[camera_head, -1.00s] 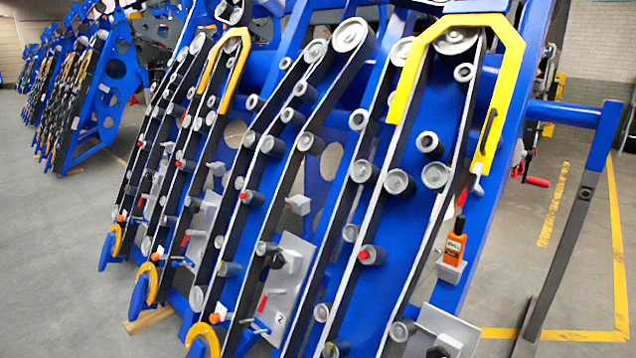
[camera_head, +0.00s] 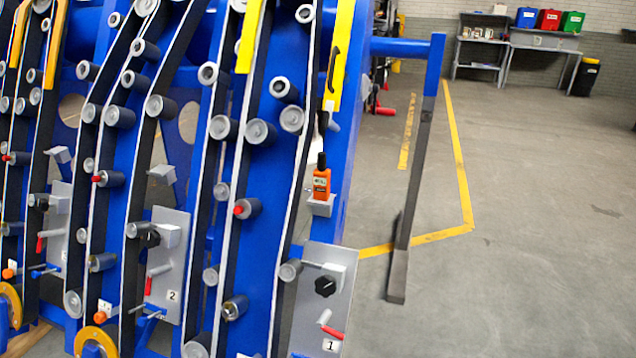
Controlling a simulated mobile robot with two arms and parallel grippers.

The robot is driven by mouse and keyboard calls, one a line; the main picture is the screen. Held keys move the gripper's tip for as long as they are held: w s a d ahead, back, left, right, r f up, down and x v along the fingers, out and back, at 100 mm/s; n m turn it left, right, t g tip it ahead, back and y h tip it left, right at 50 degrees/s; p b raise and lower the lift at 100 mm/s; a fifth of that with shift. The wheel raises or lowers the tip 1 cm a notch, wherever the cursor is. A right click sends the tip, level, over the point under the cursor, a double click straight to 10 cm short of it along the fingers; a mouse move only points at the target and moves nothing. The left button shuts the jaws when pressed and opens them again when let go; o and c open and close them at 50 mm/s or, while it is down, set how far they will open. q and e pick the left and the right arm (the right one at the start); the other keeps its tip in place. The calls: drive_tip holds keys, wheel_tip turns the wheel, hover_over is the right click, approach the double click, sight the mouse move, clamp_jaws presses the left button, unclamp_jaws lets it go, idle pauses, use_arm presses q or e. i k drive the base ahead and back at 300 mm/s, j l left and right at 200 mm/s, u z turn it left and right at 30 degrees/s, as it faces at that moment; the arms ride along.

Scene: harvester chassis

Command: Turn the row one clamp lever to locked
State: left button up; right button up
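The row one plate (camera_head: 318,300) is grey, carries a label "1", and stands at the lower middle right of the head view. A clamp lever with a red grip (camera_head: 332,331) sits on it near the bottom, its grey end toward the upper left. A black knob (camera_head: 325,286) on a pale block is above the lever. The row two plate (camera_head: 170,262), labelled "2", is to the left with its own red-gripped lever (camera_head: 148,285), which stands nearly upright. Neither of my grippers shows in the head view.
An orange bottle (camera_head: 321,184) stands on a small bracket above the row one plate. A dark post (camera_head: 411,215) with a blue top stands to the right. Open floor (camera_head: 520,260) lies beyond it. A workbench with coloured bins (camera_head: 549,20) is at the back right.

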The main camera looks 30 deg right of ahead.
sight(321, 325)
drive_tip(key=z, duration=1.1)
